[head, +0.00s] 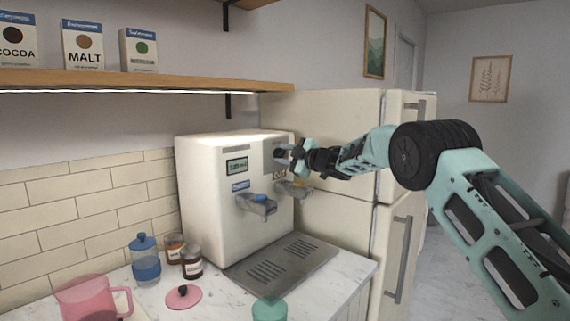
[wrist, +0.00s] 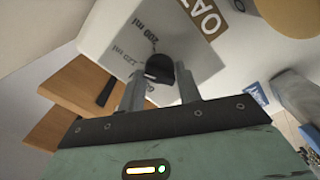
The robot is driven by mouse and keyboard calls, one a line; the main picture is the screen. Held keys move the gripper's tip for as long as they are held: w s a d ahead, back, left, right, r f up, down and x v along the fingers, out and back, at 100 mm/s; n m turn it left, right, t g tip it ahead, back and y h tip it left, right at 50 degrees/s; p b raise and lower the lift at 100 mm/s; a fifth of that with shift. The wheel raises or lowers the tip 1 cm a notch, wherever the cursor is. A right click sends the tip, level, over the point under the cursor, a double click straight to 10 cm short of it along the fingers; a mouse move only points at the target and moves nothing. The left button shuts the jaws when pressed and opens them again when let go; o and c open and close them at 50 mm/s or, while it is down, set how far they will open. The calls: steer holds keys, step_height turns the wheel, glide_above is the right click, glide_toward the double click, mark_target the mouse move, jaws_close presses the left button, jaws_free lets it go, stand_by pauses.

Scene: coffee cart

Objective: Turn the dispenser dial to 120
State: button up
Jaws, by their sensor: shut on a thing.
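The white drink dispenser (head: 208,200) stands on the counter with a small display (head: 237,166) whose text is too small to read. Its dark dial (wrist: 160,68) sits on a pale plate (wrist: 118,45) at the upper right of the front, printed "200 ml" and "120 ml" in the wrist view. My gripper (head: 291,153) reaches it from the right. In the wrist view my gripper (wrist: 160,88) has a finger on each side of the dial and is shut on it. The fingers partly hide the dial, and I cannot tell which mark it points to.
Two spouts hang below the dial, one with a blue lever (head: 262,199). A drip tray (head: 283,264) lies beneath. A teal cup (head: 269,309), pink jug (head: 92,299), blue bottle (head: 145,262) and jars (head: 191,262) stand nearby. A fridge (head: 340,125) is behind; a shelf (head: 150,80) is above.

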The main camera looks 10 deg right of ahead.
steer(key=shift+n+b, duration=0.4)
steer(key=shift+n, duration=0.2)
steer(key=shift+f, duration=0.1)
steer(key=o, duration=1)
steer(key=b+v, duration=0.5)
steer(key=v, duration=1.2)
steer(key=shift+s, duration=0.2)
steer(key=shift+d, duration=0.1)
